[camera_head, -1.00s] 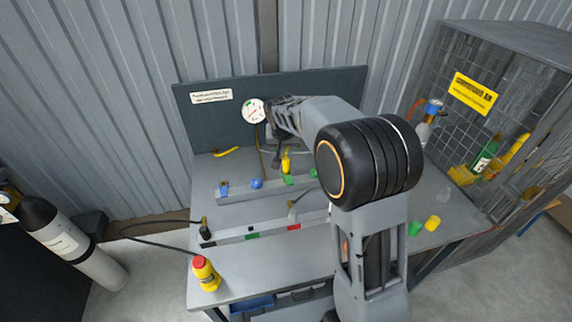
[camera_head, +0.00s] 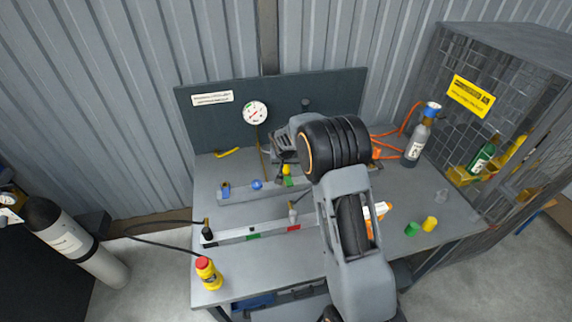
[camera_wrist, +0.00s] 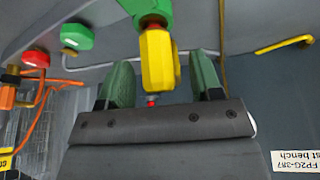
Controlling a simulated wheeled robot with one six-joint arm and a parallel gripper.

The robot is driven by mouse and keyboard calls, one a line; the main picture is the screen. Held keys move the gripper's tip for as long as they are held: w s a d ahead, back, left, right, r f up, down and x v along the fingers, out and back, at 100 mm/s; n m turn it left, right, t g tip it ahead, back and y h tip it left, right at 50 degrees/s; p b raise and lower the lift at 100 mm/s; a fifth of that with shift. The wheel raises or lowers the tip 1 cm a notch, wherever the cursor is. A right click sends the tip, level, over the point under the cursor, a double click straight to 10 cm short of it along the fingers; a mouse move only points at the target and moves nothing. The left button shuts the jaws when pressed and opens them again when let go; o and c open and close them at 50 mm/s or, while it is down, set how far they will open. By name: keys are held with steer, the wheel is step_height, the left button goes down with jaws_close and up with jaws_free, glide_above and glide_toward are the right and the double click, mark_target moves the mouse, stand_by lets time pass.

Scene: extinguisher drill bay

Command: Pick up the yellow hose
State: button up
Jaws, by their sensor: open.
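A yellow block-shaped piece (camera_wrist: 158,62) stands on a green base in the wrist view, between the two green fingers of my gripper (camera_wrist: 162,84). It also shows in the head view (camera_head: 286,169), just under my gripper (camera_head: 284,158). The fingers are open, with gaps on both sides of it. A bent yellow tube (camera_head: 228,152) lies on the bench near the back panel, left of my gripper; it also shows at the upper right of the wrist view (camera_wrist: 284,45). I cannot tell for certain which of these is the yellow hose.
The bench (camera_head: 270,275) carries blue and green fittings along a rail. A gauge (camera_head: 255,113) is on the back panel. An orange hose (camera_head: 385,149) and a grey bottle (camera_head: 415,145) stand right of my arm.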

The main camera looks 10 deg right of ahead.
steer(key=shift+w+f, duration=0.2)
steer(key=shift+f, duration=0.25)
steer(key=shift+c, duration=0.2)
steer(key=c, duration=1)
steer(key=shift+r, duration=0.1)
